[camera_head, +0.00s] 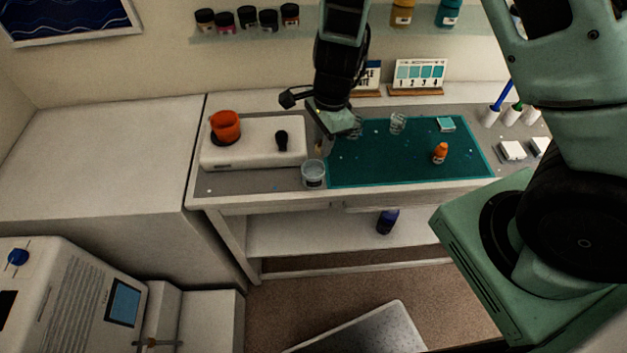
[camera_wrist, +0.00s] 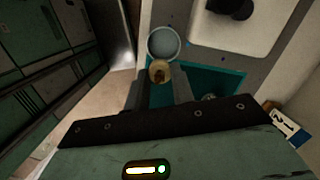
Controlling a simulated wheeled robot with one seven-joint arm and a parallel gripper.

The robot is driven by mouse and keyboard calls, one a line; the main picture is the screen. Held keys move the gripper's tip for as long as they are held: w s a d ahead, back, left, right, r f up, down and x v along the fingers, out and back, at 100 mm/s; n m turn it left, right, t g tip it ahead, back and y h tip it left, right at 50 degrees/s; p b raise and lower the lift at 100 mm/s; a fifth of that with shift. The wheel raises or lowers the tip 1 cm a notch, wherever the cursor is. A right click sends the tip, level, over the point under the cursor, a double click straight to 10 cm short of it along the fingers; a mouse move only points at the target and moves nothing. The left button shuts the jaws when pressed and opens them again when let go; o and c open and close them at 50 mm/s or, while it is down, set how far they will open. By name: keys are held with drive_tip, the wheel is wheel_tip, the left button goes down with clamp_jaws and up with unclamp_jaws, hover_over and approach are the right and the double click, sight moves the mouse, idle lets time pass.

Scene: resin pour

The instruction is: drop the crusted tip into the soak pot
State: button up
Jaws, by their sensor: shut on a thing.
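The soak pot (camera_head: 313,176), a small clear round tub with pale liquid, stands on the bench by the left edge of the teal mat. It also shows in the wrist view (camera_wrist: 163,42), just beyond my fingertips. My gripper (camera_head: 322,147) points down over the bench, close behind and above the pot. In the wrist view my gripper (camera_wrist: 160,86) is shut on the crusted tip (camera_wrist: 160,71), a small tan round piece with a brown middle. The tip overlaps the pot's near rim in that view; I cannot tell whether they touch.
A white unit (camera_head: 252,143) with an orange-red cup (camera_head: 225,126) stands left of the pot. The teal mat (camera_head: 400,165) holds a small orange bottle (camera_head: 440,152) and a clear cup (camera_head: 398,123). Brushes and white blocks (camera_head: 512,151) stand at the right.

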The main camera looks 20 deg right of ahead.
drive_tip(key=shift+f+b, duration=0.4)
drive_tip(key=shift+f, duration=0.4)
drive_tip(key=o, duration=1)
drive_tip(key=shift+r, duration=0.1)
drive_tip(key=r, duration=0.5)
drive_tip(key=d+r+p, duration=0.1)
drive_tip(key=r, duration=0.5)
drive_tip(key=d+r, duration=0.1)
drive_tip(key=r, duration=0.5)
drive_tip(key=shift+w+d+r, duration=0.1)
